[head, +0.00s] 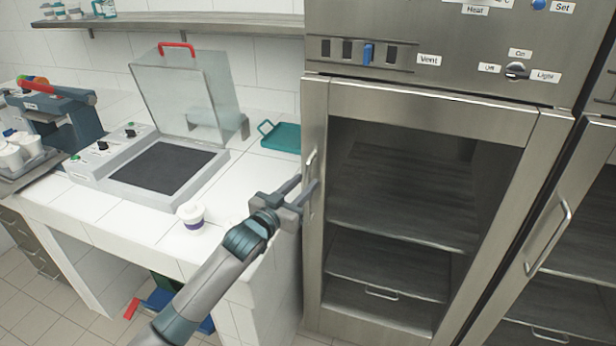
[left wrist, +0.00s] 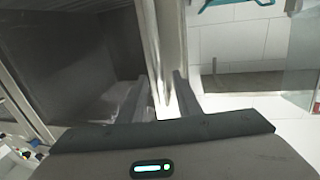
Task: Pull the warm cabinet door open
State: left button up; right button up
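The warm cabinet door (head: 430,108) is a steel-framed panel with a large window showing dark shelves behind it. It looks closed, flush with the cabinet front. Its upright handle (head: 311,163) is on the left side of the frame. My left gripper (head: 301,187) is at the lower part of this handle, its fingers apart. In the left wrist view the two fingers (left wrist: 162,100) stand on either side of a bright upright metal strip (left wrist: 161,40), with gaps visible. Whether they touch the handle is hard to tell. My right gripper is not in view.
A white-tiled counter (head: 225,260) runs along the left, close to my left arm.

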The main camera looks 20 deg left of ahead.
pick_arm(q)
jog(key=shift+x, duration=1.45)
jog(key=shift+c, duration=0.7)
grip_shut()
